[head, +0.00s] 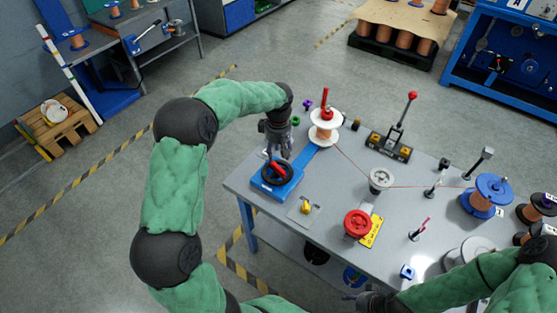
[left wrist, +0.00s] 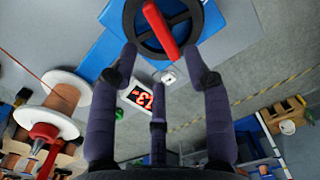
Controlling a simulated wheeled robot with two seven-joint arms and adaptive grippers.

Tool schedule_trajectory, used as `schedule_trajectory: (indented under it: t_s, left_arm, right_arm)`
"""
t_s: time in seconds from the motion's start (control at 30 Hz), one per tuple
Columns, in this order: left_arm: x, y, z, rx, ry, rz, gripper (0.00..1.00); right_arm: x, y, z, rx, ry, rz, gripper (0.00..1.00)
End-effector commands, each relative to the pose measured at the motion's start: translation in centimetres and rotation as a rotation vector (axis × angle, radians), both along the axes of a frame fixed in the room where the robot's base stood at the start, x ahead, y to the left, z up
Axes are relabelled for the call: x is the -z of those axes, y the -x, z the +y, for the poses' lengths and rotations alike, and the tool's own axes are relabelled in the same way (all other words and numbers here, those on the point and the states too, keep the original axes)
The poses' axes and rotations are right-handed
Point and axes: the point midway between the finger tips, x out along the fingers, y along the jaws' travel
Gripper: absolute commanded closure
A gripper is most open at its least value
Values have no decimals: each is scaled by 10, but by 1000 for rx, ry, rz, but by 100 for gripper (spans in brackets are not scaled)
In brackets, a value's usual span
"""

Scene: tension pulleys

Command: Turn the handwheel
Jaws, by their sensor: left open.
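The handwheel (head: 276,173) is a black ring with a red bar across it, on a blue base (head: 272,188) at the table's left end. My left gripper (head: 277,152) hangs just above and behind it, pointing down, open and empty. In the left wrist view, the handwheel (left wrist: 160,30) is at the top, with the red bar slanting slightly. The left gripper's fingers (left wrist: 160,62) are spread below it, nothing between them; contact with the rim cannot be made out. My right gripper (head: 368,300) is at the table's front edge; its fingers are too small and dark to read.
A display with red digits (left wrist: 142,95) is beside the wheel. A white spool with a red top (head: 324,125) stands right of my left gripper. A red wire runs to a grey pulley (head: 380,180) and a blue spool (head: 486,195). A red-knobbed lever (head: 400,120) stands behind.

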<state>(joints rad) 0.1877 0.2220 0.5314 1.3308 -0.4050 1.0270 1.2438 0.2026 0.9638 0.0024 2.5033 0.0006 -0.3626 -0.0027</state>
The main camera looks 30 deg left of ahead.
Motion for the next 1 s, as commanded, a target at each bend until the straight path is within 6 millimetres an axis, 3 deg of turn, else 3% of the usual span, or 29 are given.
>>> schedule_trajectory:
  t_s: [0.1,0.33,1.0]
  left_arm:
    - [-23,-1,0,0,0,-4,51]
    - [-48,0,0,0,0,-1,51]
    - [-54,0,0,0,1,1,51]
  right_arm:
    - [0,0,0,0,0,0,51]
    - [0,0,0,0,0,0,51]
    - [0,0,0,0,0,0,51]
